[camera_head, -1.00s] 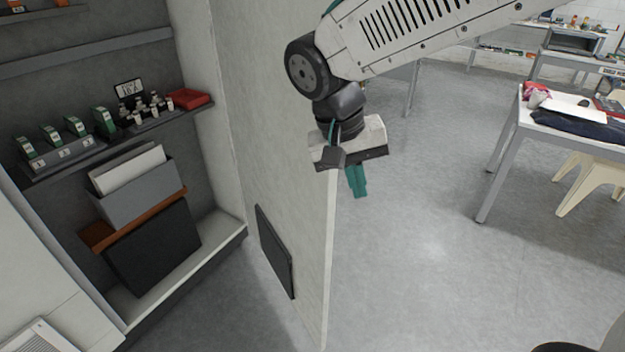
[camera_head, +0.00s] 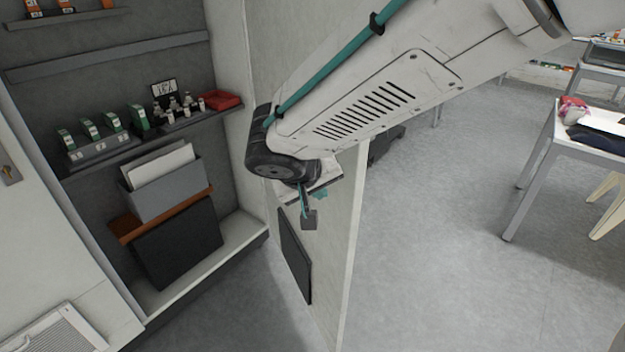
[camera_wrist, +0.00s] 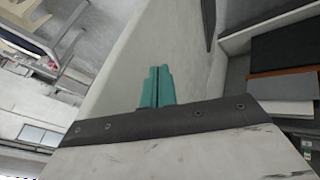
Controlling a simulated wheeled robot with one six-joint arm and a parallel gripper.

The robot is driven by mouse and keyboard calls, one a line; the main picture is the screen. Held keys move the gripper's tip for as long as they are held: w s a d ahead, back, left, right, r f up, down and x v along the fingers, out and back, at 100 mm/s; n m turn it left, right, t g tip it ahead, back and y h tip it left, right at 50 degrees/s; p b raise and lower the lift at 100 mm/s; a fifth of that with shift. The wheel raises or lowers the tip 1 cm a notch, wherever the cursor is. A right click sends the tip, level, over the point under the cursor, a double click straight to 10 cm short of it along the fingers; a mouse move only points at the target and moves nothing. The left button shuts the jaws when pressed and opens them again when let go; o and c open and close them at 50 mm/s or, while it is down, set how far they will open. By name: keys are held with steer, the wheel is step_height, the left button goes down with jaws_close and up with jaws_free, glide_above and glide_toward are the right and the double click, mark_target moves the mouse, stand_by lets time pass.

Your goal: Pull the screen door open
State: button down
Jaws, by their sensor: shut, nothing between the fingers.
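The screen door (camera_head: 332,265) is a tall white panel, standing swung out from the cabinet, with its inner face toward the shelves. A dark rectangular plate (camera_head: 295,256) is on that inner face, low down. My gripper (camera_head: 320,194) is at the inner side of the door near its free edge, partly hidden behind my arm. In the wrist view, its teal fingers (camera_wrist: 158,83) are together and empty, pointing along the white door panel (camera_wrist: 195,45). I cannot tell whether they touch it.
The open cabinet at left has a shelf (camera_head: 130,150) with small green-and-white items and a red tray (camera_head: 222,100). A grey file box (camera_head: 168,190) sits below. A white table (camera_head: 590,142) stands at right. The floor (camera_head: 430,240) between the door and table is clear.

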mark_target(344, 195)
steer(key=w+d, duration=0.1)
steer(key=d+f, duration=0.1)
steer(key=w+d, duration=0.1)
steer(key=d, duration=0.1)
steer(key=shift+w+f, duration=0.15)
steer(key=shift+w, duration=0.2)
